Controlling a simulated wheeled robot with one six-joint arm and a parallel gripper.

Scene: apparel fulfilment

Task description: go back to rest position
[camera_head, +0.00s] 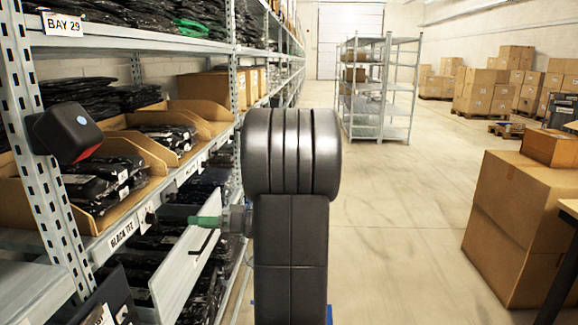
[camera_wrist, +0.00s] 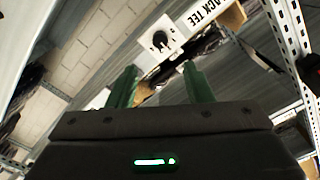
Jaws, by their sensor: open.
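My gripper (camera_head: 204,221) reaches left from my dark arm toward the shelf front, at the level of the "BLACK TEE" label (camera_head: 123,234). In the wrist view its two green fingers (camera_wrist: 161,88) stand apart with nothing between them. Beyond the fingers is a white plate with a round dark knob (camera_wrist: 160,41), beside the same label. In the head view part of the gripper is hidden behind my arm. I cannot tell whether a fingertip touches the grey panel below the label.
A shelf rack (camera_head: 62,200) with cardboard bins of black bagged garments runs along the left, close to my gripper. A tilted grey panel (camera_head: 182,275) hangs at its front. Large boxes (camera_head: 520,225) stand at right. The aisle floor (camera_head: 400,215) between is clear.

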